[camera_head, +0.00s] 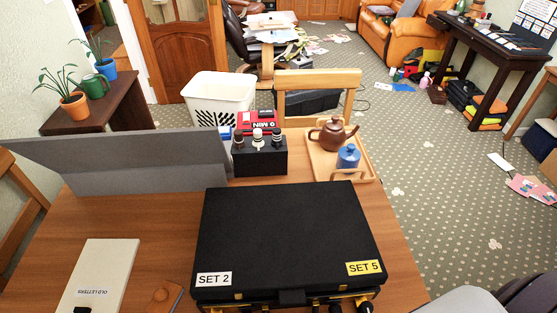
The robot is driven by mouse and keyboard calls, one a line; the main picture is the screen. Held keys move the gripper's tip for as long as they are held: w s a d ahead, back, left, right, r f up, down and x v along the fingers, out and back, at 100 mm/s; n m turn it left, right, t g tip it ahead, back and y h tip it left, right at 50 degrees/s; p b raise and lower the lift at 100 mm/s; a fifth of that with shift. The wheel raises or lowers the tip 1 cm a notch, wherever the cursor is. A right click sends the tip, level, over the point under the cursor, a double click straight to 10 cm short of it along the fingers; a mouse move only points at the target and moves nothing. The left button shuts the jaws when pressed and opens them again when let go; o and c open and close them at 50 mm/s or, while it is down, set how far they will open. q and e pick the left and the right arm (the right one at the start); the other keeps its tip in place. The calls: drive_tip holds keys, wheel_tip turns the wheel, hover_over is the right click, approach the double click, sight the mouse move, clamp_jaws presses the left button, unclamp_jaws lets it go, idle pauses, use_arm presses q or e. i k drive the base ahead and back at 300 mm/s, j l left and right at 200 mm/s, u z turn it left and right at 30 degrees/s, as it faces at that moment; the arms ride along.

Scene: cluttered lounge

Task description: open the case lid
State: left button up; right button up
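The black case (290,230) lies on the wooden table in the head view, near the front edge of the picture. Its lid is down and flat. A white label reading SET 2 (213,279) is at its front left corner, and a yellow label reading SET 5 (365,267) is at its front right corner. A black tab (291,297) and gold trim show along the front edge. Small dark and gold parts below that edge are cut off by the picture, so I cannot tell what they are. Neither of my grippers is in view.
A grey panel (120,160) stands behind left. A box marked OLD LETTERS (100,270) lies left of the case. Behind it are a black holder (260,160) with several knobbed pieces and a wooden tray (322,165) with a brown teapot (332,134) and blue jar (348,157).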

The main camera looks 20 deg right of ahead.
sight(288, 241)
drive_tip(key=z, duration=0.8)
